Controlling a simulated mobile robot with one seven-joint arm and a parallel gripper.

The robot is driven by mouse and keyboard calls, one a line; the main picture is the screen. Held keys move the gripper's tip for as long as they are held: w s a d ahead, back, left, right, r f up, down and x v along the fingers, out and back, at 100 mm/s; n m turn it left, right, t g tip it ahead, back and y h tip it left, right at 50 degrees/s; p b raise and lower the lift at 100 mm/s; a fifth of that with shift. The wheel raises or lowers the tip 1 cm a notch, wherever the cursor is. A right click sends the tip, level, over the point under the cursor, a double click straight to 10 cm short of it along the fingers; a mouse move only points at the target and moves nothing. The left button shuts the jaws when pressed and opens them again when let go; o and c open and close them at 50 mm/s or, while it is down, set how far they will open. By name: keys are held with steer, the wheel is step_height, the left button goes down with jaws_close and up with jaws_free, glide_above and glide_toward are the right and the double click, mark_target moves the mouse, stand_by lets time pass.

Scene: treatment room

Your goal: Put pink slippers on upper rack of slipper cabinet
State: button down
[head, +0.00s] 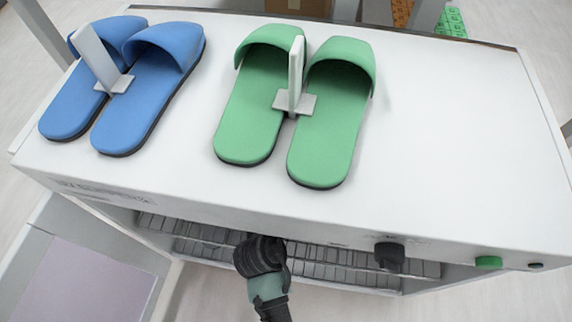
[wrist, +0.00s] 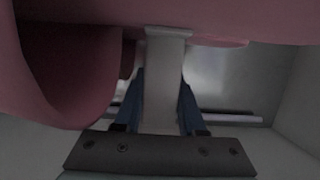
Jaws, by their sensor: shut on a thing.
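The pink slippers (wrist: 70,85) fill the upper and left part of the wrist view, dim inside the cabinet. My gripper (wrist: 160,105) is shut on the pale upright tab (wrist: 164,75) that joins the pair, with a blue finger on each side. In the head view, my wrist reaches into the open front of the white slipper cabinet (head: 450,150), over the wire upper rack (head: 340,262). The cabinet top hides the fingers and the pink slippers there. I cannot tell whether the slippers touch the rack.
Blue slippers (head: 130,85) and green slippers (head: 295,110), each with an upright tab, stand on the cabinet top. A black knob (head: 389,255) and a green button (head: 489,262) sit on the front edge. The open door (head: 85,265) is at lower left.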

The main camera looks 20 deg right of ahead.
step_height(320, 180, down, 5)
steer(key=b, duration=0.3)
steer(key=shift+w+d+b, duration=0.1)
steer(key=shift+w+b, duration=0.05)
steer(key=shift+b, duration=0.25)
steer(key=shift+r, duration=0.15)
steer(key=shift+f, duration=0.2)
steer(key=shift+c, duration=2.4)
jaws_free()
steer(key=shift+r, duration=0.25)
steer(key=p+v, duration=0.3)
steer(key=v, duration=0.9)
